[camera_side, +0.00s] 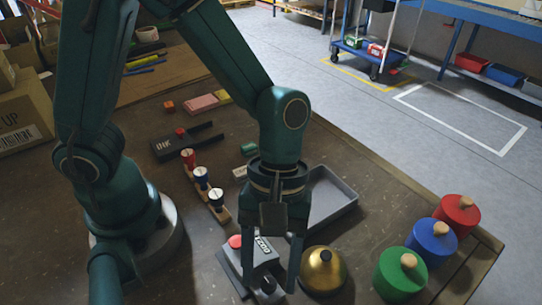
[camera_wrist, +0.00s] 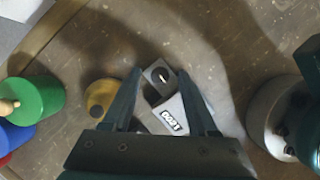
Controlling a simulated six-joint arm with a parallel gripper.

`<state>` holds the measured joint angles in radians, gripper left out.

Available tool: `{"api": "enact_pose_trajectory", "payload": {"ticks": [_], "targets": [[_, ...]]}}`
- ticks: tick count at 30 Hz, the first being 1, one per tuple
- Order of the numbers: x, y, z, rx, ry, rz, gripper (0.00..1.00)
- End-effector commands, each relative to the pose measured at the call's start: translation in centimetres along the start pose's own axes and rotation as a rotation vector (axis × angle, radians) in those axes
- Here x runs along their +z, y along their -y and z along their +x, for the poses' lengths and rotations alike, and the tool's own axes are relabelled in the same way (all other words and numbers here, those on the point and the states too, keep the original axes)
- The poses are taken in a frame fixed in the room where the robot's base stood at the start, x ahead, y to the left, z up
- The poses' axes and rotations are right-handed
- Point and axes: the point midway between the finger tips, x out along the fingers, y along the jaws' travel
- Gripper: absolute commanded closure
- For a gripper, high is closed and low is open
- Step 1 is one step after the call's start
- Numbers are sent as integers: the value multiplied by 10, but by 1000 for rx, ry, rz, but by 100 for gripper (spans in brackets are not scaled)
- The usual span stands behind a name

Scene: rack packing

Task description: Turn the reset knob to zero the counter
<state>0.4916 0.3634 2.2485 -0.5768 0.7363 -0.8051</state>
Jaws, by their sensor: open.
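My gripper (camera_side: 270,286) is open and points down, with one finger on each side of the knob. In the wrist view the knob lies between the fingertips, with a gap at each side. I cannot tell how far the tips reach down beside it.
A brass bell (camera_side: 323,271) stands close right of my gripper. Green (camera_side: 399,277), blue and red knobbed cylinders stand at the right. A grey tray (camera_side: 335,204) lies behind.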

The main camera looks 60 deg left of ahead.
Motion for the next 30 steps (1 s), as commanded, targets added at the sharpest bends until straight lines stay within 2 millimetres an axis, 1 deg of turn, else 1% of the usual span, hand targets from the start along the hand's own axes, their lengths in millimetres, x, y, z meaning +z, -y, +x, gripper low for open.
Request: {"api": "enact_pose_trajectory", "payload": {"ticks": [5, 6, 8, 9, 10, 11, 20, 26, 30], "targets": [[0, 0, 0, 0, 0, 0, 41], [0, 0, 0, 0, 0, 0, 49], [0, 0, 0, 0, 0, 0, 72], [0, 0, 0, 1, 0, 0, 87], [0, 0, 0, 0, 0, 0, 98], [0, 0, 0, 1, 0, 0, 100], [0, -1, 0, -7, 0, 20, 100], [0, -2, 0, -39, -1, 100, 100], [0, -3, 0, -79, -1, 196, 100]]}}
